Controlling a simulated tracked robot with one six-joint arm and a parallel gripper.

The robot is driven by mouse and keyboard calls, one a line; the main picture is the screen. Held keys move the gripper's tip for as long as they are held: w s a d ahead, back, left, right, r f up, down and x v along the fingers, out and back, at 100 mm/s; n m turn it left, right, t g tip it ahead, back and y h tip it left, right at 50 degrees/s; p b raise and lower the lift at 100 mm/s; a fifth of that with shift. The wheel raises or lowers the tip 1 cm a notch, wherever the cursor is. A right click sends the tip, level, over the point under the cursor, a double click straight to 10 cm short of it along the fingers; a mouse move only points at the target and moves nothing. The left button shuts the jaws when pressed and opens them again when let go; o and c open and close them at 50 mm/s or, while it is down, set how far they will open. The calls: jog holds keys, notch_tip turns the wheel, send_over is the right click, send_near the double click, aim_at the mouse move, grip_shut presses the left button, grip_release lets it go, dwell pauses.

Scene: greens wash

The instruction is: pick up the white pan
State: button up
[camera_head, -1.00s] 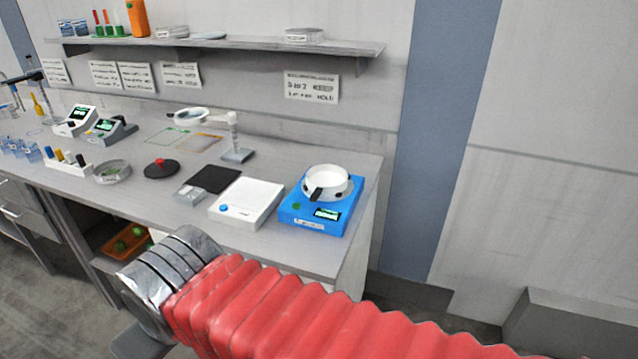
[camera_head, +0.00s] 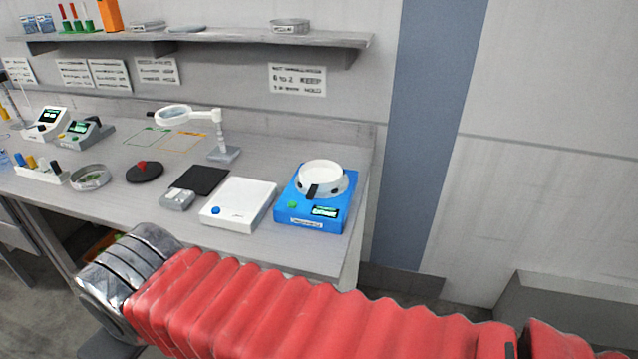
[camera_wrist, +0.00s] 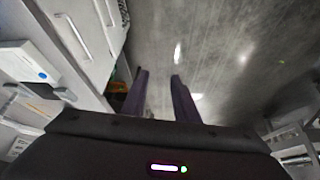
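The white pan (camera_head: 322,175) is a round white dish with a dark handle pointing toward the front. It sits on top of a blue device (camera_head: 311,215) with a small lit display, near the right end of the bench. My gripper (camera_wrist: 157,82) shows in the wrist view with its two dark fingers apart and nothing between them. It hangs over the floor in front of the bench, apart from the pan. The pan is not seen in the wrist view. In the head view my red-sleeved arm crosses the foreground, and the gripper's fingers are hidden.
A white flat device (camera_head: 240,203) stands just left of the blue one. A magnifier lamp (camera_head: 222,150) stands behind. A black pad (camera_head: 200,180) and a glass dish (camera_head: 90,177) lie farther left. A shelf (camera_head: 230,37) runs above the bench. Free floor lies in front.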

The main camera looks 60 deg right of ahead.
jog(key=d+f+n+g+h, duration=0.1)
jog(key=d+n+g+h, duration=0.3)
jog(key=d, duration=1.2)
jog(key=d+f+n+g+h, duration=0.1)
jog(key=d+n+g+h, duration=0.2)
jog(key=d, duration=1.4)
jog(key=w+d+f+n+g+h, duration=0.1)
jog(key=d+n+g+h, duration=0.3)
jog(key=d, duration=1.3)
jog(key=shift+d+f+n+g+h, duration=0.1)
jog(key=shift+f+n+g+h, duration=0.2)
jog(key=shift+n+h, duration=0.4)
jog(key=shift+d, duration=0.1)
send_near(340, 181)
jog(key=shift+s+d, duration=0.15)
jog(key=shift+d, duration=0.3)
jog(key=shift+s+d, duration=0.2)
jog(key=shift+d, duration=0.25)
jog(key=shift+f+x, duration=0.25)
jog(key=shift+x, duration=2.3)
jog(key=shift+a, duration=0.1)
jog(key=shift+c, duration=0.7)
